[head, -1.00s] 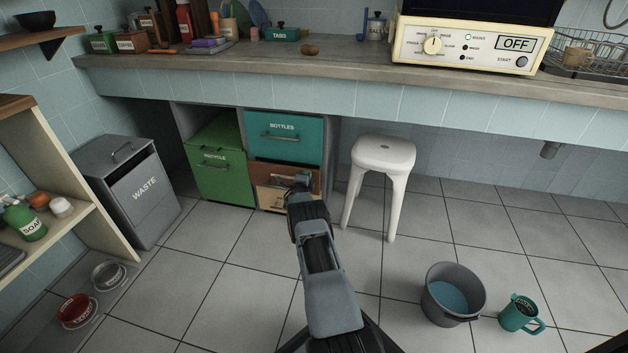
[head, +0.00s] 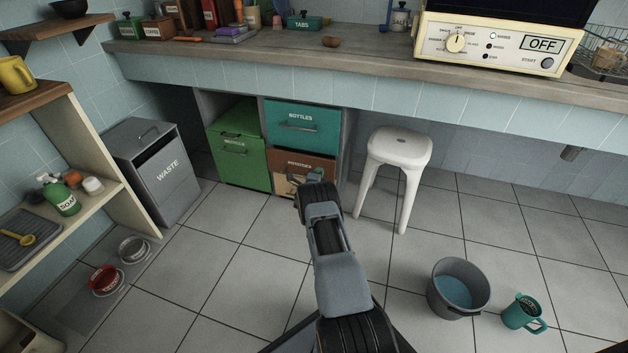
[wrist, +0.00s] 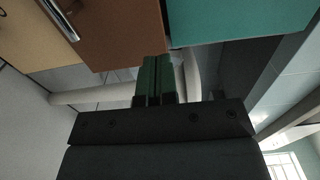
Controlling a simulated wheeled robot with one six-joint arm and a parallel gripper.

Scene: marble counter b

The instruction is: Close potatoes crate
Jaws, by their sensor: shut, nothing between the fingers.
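The potatoes crate (head: 284,159) has a brown front with its name on it, below the teal bottles crate (head: 302,123) under the counter. It looks close to flush with its neighbours, but my arm covers part of it and I cannot tell whether it is fully in. The brown front (wrist: 122,35) also shows in the wrist view, beside the teal front (wrist: 235,20). My gripper (head: 309,178) is at the lower part of this front in the head view. In the wrist view its green-tipped fingers (wrist: 154,78) are together and empty; contact is unclear.
The green recycle crate (head: 240,160) stands left of it and the grey waste bin (head: 160,175) farther left. A white stool (head: 399,148) stands close on the right.

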